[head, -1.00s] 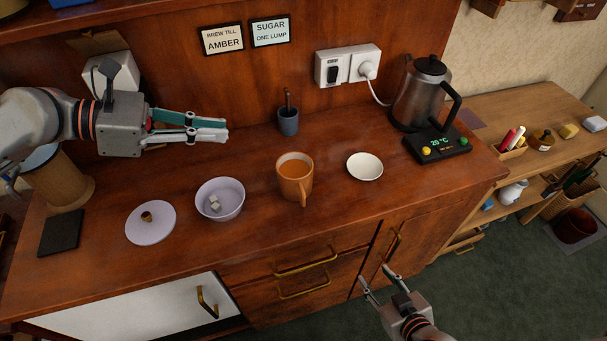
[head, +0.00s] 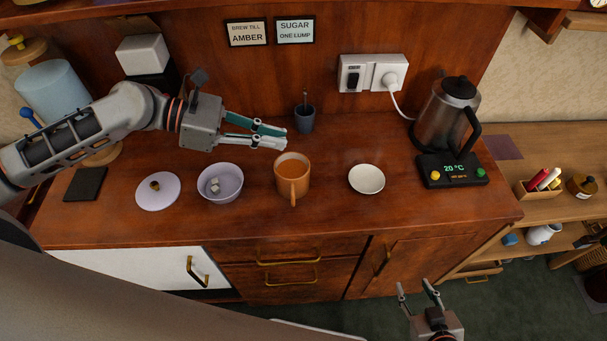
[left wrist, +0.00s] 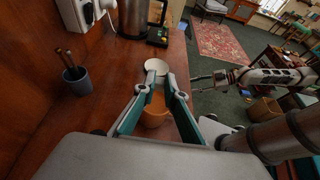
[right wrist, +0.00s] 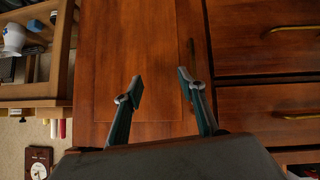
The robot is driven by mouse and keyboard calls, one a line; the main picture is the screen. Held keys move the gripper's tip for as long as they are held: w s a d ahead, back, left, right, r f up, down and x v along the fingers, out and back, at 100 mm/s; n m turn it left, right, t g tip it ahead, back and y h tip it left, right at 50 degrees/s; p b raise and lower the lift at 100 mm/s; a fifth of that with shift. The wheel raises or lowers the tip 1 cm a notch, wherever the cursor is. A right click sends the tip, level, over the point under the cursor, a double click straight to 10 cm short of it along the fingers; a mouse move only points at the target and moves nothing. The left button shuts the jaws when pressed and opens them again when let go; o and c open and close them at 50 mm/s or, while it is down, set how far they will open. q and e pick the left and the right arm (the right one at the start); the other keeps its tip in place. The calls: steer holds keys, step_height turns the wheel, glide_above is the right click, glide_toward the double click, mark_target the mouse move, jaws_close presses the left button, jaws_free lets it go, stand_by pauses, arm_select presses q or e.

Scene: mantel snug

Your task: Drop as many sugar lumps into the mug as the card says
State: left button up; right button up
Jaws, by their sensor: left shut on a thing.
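The orange mug (head: 291,182) holds brown liquid and stands on the wooden counter. The sugar card (head: 295,30) on the back panel reads "SUGAR ONE LUMP". A lilac bowl (head: 219,186) left of the mug holds a few pale sugar lumps (head: 214,185). My left gripper (head: 285,138) is above the counter, just behind and over the mug in the head view. Its fingertips (left wrist: 163,75) are close together on a sugar lump, which is hardly visible between them. My right gripper (head: 418,290) is open and empty, low before the cabinet.
A lilac lid (head: 158,191) lies left of the bowl, a white dish (head: 367,179) right of the mug. A blue-grey cup (head: 304,119) with utensils stands behind. The kettle (head: 447,115) and its base are at the right. Another card (head: 247,33) reads "BREW TILL AMBER".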

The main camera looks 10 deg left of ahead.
mark_target(276, 165)
arm_select(q)
steer(key=shift+f, duration=0.25)
arm_select(e)
steer(key=shift+d+f, duration=0.1)
arm_select(q)
steer(key=shift+f+b, duration=0.45)
steer(key=shift+b, duration=0.25)
steer(key=shift+f+b, duration=0.8)
steer(key=shift+b, duration=0.15)
steer(key=shift+f+b, duration=0.3)
steer(key=shift+b, duration=0.2)
step_height(276, 165, down, 3)
steer(key=b, duration=0.4)
steer(key=shift+r+b, duration=0.15)
steer(key=shift+b, duration=0.15)
arm_select(e)
step_height(276, 165, down, 7)
steer(key=a, duration=0.2)
steer(key=shift+a+y, duration=0.2)
steer(key=shift+y, duration=0.1)
steer(key=shift+w+r, duration=0.1)
steer(key=shift+r, duration=0.1)
arm_select(q)
steer(key=o, duration=0.7)
arm_select(e)
steer(key=shift+w+r, duration=0.15)
steer(key=shift+r, duration=0.1)
